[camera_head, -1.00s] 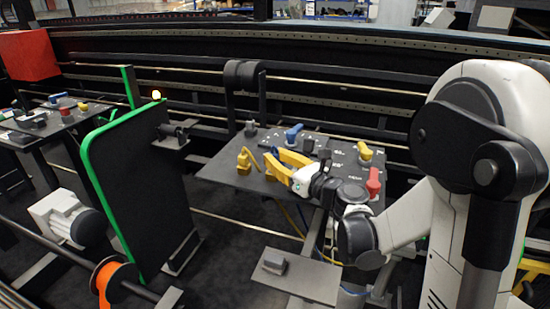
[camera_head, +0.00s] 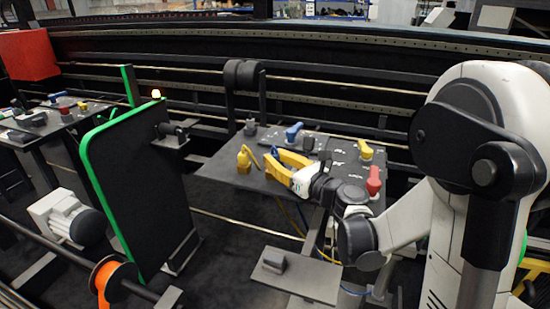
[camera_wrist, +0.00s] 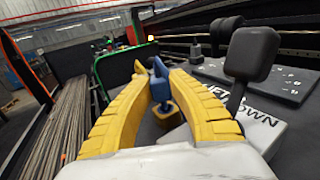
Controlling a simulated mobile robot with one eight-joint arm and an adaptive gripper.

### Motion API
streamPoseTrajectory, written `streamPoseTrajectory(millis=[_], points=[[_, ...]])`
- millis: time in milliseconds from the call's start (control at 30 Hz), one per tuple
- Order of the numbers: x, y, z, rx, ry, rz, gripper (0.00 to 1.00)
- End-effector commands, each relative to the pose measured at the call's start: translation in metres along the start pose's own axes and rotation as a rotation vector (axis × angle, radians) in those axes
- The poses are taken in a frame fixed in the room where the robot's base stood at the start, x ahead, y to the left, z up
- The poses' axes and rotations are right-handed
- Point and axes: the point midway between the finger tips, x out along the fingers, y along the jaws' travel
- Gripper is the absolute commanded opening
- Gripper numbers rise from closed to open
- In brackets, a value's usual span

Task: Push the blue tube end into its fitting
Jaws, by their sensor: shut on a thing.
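My gripper (camera_wrist: 151,68) shows in the wrist view with its two curved yellow fingers closing in towards each other. In the head view my gripper (camera_head: 268,164) reaches left over the dark table. The blue tube end (camera_wrist: 159,86) shows between the fingers near their tips, and the fingers are shut on it. A yellow block (camera_wrist: 167,110) with a dark top lies below and beyond it, seen between the fingers; I cannot tell whether the blue end touches it. In the head view the fingers hide most of this spot.
A yellow fitting (camera_head: 243,158) with a yellow tube stands left of my gripper. A red handle (camera_head: 374,181) is at right. A dark rounded block on a post (camera_wrist: 251,54) rises close right of the fingers.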

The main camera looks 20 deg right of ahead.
Motion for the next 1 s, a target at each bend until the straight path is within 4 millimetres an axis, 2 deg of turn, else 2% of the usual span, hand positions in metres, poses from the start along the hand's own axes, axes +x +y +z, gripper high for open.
streamPoseTrajectory(millis=[67, 100, 133, 167, 433, 567, 1000], points=[[0.000, 0.000, -0.003, 0.000, 0.000, 0.000, 0.00], [0.000, 0.000, -0.002, 0.000, 0.000, 0.000, 0.30], [0.000, 0.000, -0.002, 0.000, 0.000, 0.000, 0.39], [0.000, 0.000, -0.002, 0.000, 0.000, 0.000, 0.43], [-0.001, 0.000, -0.002, 0.000, 0.000, 0.000, 0.43], [-0.009, -0.001, -0.002, 0.000, 0.000, -0.001, 0.43], [-0.099, -0.001, -0.002, 0.000, 0.000, -0.005, 0.43]])
